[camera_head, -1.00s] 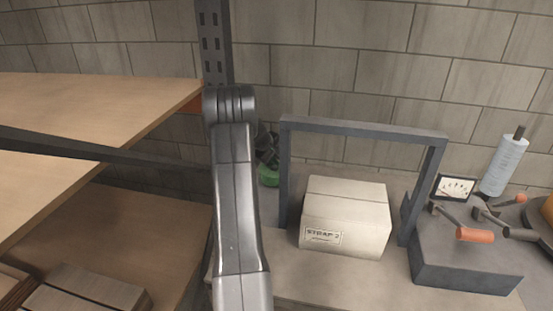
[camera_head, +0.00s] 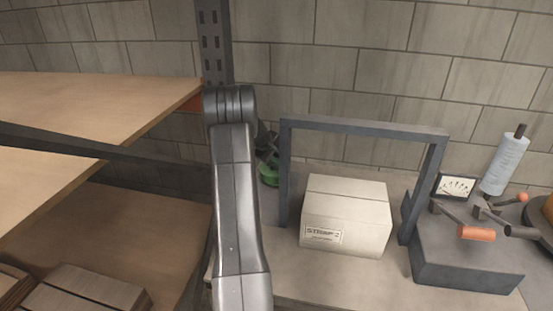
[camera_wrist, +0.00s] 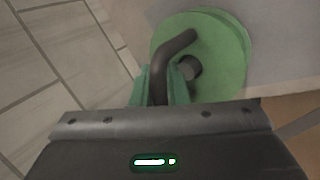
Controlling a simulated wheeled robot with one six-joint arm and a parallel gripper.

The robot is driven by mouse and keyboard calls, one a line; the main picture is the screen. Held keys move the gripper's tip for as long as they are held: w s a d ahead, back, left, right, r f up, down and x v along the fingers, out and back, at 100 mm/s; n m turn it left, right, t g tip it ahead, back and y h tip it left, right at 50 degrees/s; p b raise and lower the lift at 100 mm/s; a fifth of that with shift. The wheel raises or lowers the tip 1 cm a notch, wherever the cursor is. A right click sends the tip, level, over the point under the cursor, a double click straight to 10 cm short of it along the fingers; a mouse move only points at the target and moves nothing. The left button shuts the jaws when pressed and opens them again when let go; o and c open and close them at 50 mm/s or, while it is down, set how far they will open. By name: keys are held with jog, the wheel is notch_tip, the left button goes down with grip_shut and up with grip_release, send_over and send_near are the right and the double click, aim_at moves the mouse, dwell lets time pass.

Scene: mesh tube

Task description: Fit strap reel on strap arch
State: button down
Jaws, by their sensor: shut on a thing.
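The strap reel is a green disc with a dark bent handle; it fills the upper middle of the wrist view (camera_wrist: 228,62). My gripper (camera_wrist: 168,78) is shut on the dark handle, and the disc lies just beyond the fingers. In the head view a small part of the green reel (camera_head: 268,174) shows behind my arm, left of the arch; the arm hides most of the gripper. The strap arch is a grey upright frame (camera_head: 360,128) standing around a carton. The reel appears apart from the arch's left post.
A pale carton labelled STRAP (camera_head: 345,215) stands under the arch. To the right are a grey block with orange-handled levers (camera_head: 465,262), a small meter (camera_head: 457,187) and a blue film roll (camera_head: 503,163). Wooden shelves (camera_head: 90,100) fill the left.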

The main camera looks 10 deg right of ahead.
dwell(0.9)
jog(key=c, duration=1.3)
grip_release()
jog(key=shift+d+f, duration=0.1)
jog(key=shift+c, duration=0.2)
jog(key=shift+f, duration=0.1)
jog(key=shift+s+f, duration=0.15)
jog(key=shift+f, duration=0.05)
jog(key=shift+a+r+b, duration=0.1)
jog(key=shift+a+b, duration=0.1)
jog(key=shift+b, duration=0.1)
jog(key=shift+a+r, duration=0.1)
jog(key=shift+r, duration=0.1)
jog(key=shift+c, duration=0.2)
jog(key=shift+o, duration=0.2)
jog(key=b+v, duration=0.1)
jog(key=v, duration=1.2)
jog(key=shift+r, duration=0.5)
jog(key=shift+d, duration=0.25)
